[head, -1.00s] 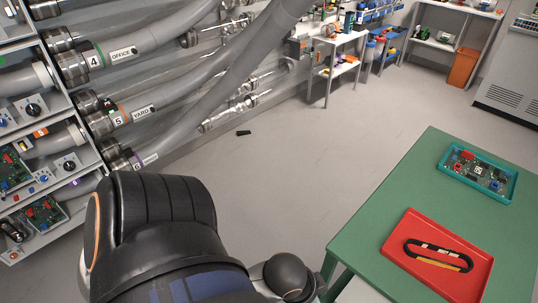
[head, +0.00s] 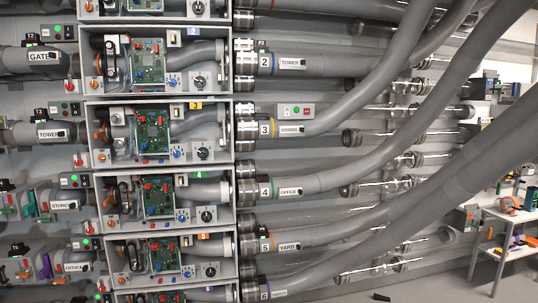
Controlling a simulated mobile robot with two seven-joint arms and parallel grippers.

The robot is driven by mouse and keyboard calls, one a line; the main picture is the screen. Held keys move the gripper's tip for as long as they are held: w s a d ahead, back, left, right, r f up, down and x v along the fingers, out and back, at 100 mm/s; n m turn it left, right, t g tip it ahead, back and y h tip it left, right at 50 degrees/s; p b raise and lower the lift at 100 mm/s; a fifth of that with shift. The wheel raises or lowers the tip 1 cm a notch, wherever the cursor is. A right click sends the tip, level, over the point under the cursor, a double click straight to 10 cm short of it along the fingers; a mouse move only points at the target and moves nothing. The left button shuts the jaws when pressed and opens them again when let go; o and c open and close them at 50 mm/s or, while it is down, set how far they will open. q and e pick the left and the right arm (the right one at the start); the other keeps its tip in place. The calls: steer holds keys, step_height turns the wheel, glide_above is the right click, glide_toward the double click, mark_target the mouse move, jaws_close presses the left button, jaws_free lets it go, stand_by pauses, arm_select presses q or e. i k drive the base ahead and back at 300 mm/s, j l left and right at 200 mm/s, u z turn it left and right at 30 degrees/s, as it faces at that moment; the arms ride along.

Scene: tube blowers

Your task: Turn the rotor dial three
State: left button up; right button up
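The bay tagged with a yellow 3 (head: 195,105) is a grey open box in the middle of the rack. A black round dial with a pale pointer (head: 202,153) sits on a small panel at its lower right. A smaller blue knob (head: 178,154) is beside it on the left. The bay also holds a green circuit board (head: 152,131). The tube leaving it on the right carries a yellow ring and a label 3 (head: 265,129). Neither gripper is in view, and nothing touches the dial.
Similar bays stand above and below, with black dials in bay two (head: 199,81), bay four (head: 208,216) and bay five (head: 210,271). Thick grey tubes (head: 420,130) sweep to the upper right. A white side table (head: 505,250) stands at the right. A small black object (head: 381,297) lies on the floor.

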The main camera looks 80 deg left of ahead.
mark_target(203, 152)
steer(key=u, duration=3.05)
